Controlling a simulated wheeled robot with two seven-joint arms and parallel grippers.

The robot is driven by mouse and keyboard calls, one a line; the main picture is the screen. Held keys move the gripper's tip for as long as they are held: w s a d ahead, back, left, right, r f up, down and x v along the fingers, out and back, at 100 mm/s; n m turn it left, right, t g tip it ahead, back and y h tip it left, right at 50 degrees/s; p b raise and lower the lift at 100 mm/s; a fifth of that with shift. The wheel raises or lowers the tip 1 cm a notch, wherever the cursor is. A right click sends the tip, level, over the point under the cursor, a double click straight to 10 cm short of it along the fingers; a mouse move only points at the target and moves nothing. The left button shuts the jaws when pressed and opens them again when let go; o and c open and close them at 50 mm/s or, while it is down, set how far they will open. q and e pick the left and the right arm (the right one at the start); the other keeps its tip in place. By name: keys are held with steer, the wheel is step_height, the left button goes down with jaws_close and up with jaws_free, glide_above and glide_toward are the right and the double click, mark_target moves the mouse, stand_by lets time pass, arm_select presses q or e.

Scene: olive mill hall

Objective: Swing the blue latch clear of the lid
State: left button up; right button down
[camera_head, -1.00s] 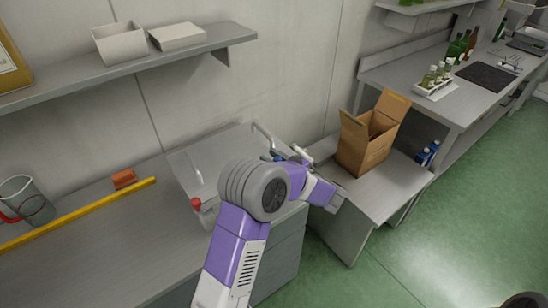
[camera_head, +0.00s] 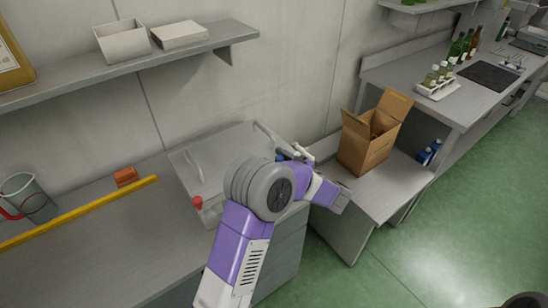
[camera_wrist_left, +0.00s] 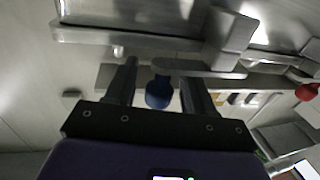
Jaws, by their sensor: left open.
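A grey metal box with a flat lid (camera_head: 222,160) and a bar handle stands on the counter. The blue latch knob (camera_head: 281,157) shows at the lid's right side, partly hidden by my left arm. In the left wrist view the blue knob (camera_wrist_left: 159,92) sits between the two dark fingers of my left gripper (camera_wrist_left: 160,88), below a grey metal bar. The fingers are apart, on either side of the knob; contact is not clear. In the head view the left gripper (camera_head: 292,154) is small and partly hidden at the lid's right edge. My right gripper is not visible.
A red ball knob (camera_head: 197,202) is on the box's front left. A yellow bar (camera_head: 80,212), an orange block (camera_head: 126,177) and a jug (camera_head: 31,198) lie to the left. An open cardboard box (camera_head: 365,150) stands close on the right. A shelf (camera_head: 130,66) hangs above.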

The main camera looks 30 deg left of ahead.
arm_select(q)
steer(key=s+d, duration=0.1)
steer(key=d, duration=0.5)
steer(key=shift+d, duration=0.25)
steer(key=shift+s, duration=0.1)
